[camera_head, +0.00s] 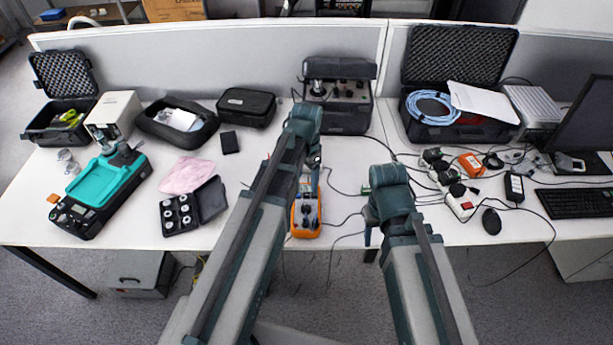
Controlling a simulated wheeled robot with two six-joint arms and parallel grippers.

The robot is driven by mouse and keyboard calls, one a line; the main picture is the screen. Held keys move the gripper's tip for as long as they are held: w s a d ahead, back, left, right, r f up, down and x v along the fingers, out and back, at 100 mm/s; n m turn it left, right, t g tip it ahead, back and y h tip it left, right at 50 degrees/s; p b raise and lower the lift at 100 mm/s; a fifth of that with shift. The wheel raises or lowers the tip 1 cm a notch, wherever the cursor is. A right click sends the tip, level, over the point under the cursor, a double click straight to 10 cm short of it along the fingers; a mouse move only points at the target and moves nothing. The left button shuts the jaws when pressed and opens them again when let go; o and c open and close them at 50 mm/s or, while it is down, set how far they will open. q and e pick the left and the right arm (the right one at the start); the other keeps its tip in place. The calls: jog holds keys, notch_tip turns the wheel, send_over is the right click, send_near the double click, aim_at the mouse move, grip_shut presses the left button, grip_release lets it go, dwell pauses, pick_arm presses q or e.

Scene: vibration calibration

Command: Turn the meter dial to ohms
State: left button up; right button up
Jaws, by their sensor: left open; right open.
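The orange meter (306,214) lies on the white table near its front edge, just right of my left forearm. Its dial face is small, and my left arm covers part of its far end. I cannot read where the dial points. My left gripper (314,168) hangs down from the wrist over the far end of the meter, partly hidden by the arm. It is open. I cannot tell if it touches the meter. My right gripper (369,226) is open and empty at the front edge of the table, right of the meter and apart from it.
A black calibrator case (348,116) stands behind the meter, with thin cables running across the table. A small black case with round parts (177,219) and a pink cloth (187,175) lie left.

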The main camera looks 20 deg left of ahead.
aim_at(308, 208)
pick_arm(q)
jog(key=n, duration=1.8)
jog(key=shift+s+d, duration=0.3)
jog(key=shift+s, duration=0.05)
notch_tip(308, 208, down, 14)
jog(key=b, duration=1.3)
jog(key=shift+r+b, duration=0.1)
jog(key=shift+b, duration=0.3)
grip_shut()
